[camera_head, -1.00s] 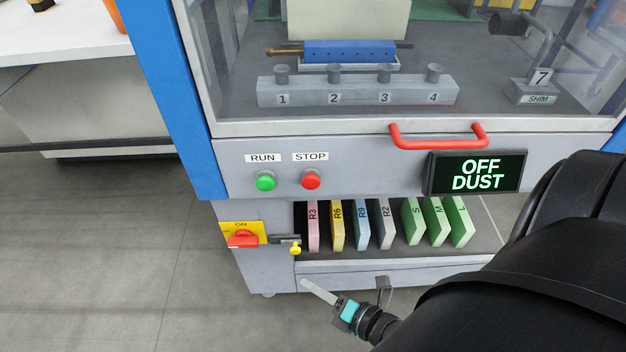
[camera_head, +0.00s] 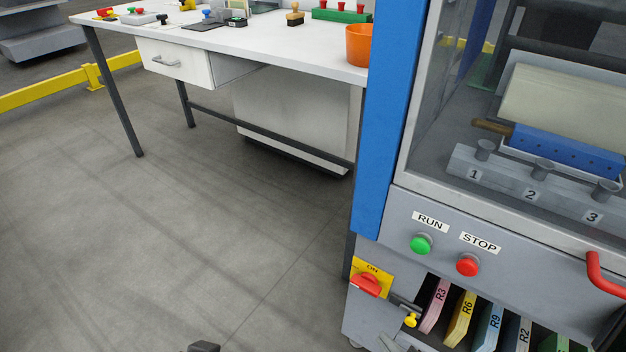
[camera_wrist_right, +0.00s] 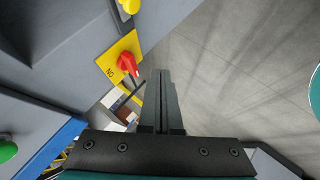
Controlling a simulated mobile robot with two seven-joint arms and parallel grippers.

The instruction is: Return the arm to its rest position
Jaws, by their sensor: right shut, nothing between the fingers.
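My right gripper shows best in the right wrist view (camera_wrist_right: 160,76), its dark fingers together and empty. In that view it is near the red rotary switch (camera_wrist_right: 127,63) on its yellow plate; I cannot tell the exact gap. In the head view only a small grey piece, probably its fingertip, shows at the bottom edge below the shelf of colour plates (camera_head: 430,335). Most of the right arm is out of the head view. My left gripper is not clearly seen; a small dark piece at the bottom edge cannot be identified.
The machine's grey front (camera_head: 393,230) with a green RUN button (camera_head: 421,243), red STOP button (camera_head: 467,264) and red handle (camera_head: 606,274) is at right. A white workbench (camera_head: 265,40) with an orange bin (camera_head: 358,45) stands behind. Open grey floor (camera_head: 170,230) lies left.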

